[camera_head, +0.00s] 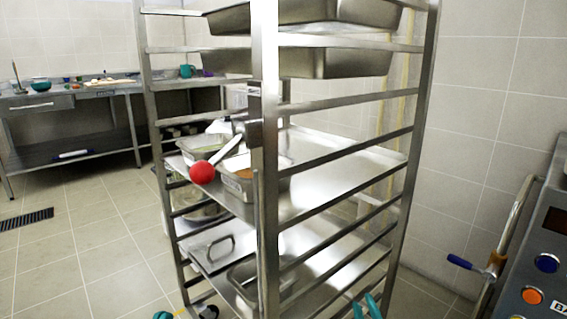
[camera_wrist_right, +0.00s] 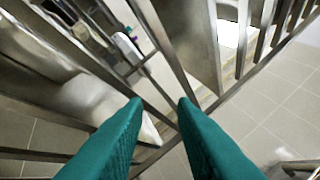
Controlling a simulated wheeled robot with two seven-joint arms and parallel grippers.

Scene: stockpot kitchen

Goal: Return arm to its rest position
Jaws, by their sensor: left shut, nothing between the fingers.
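My right gripper (camera_head: 367,303) shows as two teal fingers at the bottom edge of the head view, in front of the rack's lower right side. In the right wrist view its fingertips (camera_wrist_right: 160,102) stand apart with nothing between them, and rack bars lie beyond them. My left gripper (camera_head: 163,315) shows only as a small teal tip at the bottom edge, left of the rack's foot; it is shut and empty. Most of both arms is out of view.
A metal tray rack (camera_head: 271,200) stands close in front, holding pans, trays and a red ball-ended utensil (camera_head: 202,172). A control panel (camera_head: 545,270) with buttons and a blue-ended handle is at the right. A steel table (camera_head: 70,90) stands at the back left; floor before it is clear.

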